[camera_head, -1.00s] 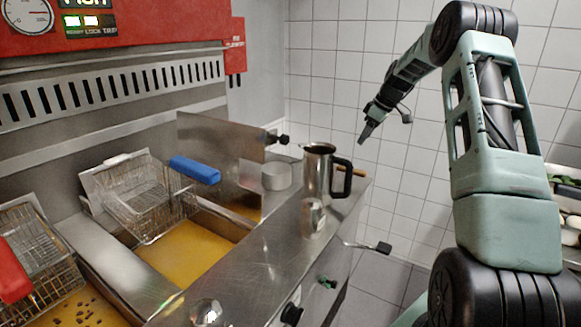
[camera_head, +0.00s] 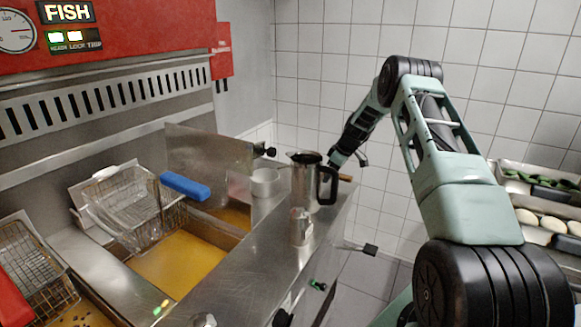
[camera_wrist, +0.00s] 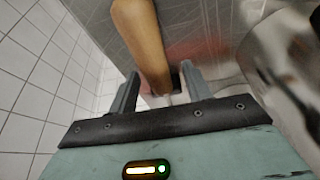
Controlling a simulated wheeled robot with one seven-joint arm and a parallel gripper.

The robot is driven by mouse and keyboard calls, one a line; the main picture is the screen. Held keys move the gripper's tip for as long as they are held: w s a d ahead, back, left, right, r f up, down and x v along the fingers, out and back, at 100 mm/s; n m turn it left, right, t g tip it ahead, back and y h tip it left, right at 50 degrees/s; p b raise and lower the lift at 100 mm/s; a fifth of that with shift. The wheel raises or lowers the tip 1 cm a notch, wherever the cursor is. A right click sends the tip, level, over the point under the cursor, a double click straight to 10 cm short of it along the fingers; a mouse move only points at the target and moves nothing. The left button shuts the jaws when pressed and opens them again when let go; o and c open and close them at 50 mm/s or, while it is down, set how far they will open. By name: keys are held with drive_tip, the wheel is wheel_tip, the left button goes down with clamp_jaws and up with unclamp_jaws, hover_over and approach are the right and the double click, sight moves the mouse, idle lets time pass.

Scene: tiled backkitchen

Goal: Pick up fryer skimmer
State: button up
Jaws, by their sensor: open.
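The fryer skimmer shows only by its wooden handle. In the head view the handle (camera_head: 345,178) pokes out to the right behind the metal jug (camera_head: 307,182); the rest of the skimmer is hidden. My gripper (camera_head: 337,159) is just above and behind the jug, close to the handle. In the wrist view the tan handle (camera_wrist: 147,45) runs down from the top edge, with its lower end between the two fingers of my gripper (camera_wrist: 158,78). The fingers are apart and I see no clear contact; the depth between them and the handle is hard to tell.
The jug with its black handle stands close beside my gripper. A small metal shaker (camera_head: 300,228) and a white round container (camera_head: 266,182) share the steel counter (camera_head: 240,265). A fryer basket with a blue handle (camera_head: 185,186) sits over oil at left. The tiled wall is behind.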

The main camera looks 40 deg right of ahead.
drive_tip(key=shift+w+f, duration=0.25)
drive_tip(key=shift+f, duration=0.45)
clamp_jaws()
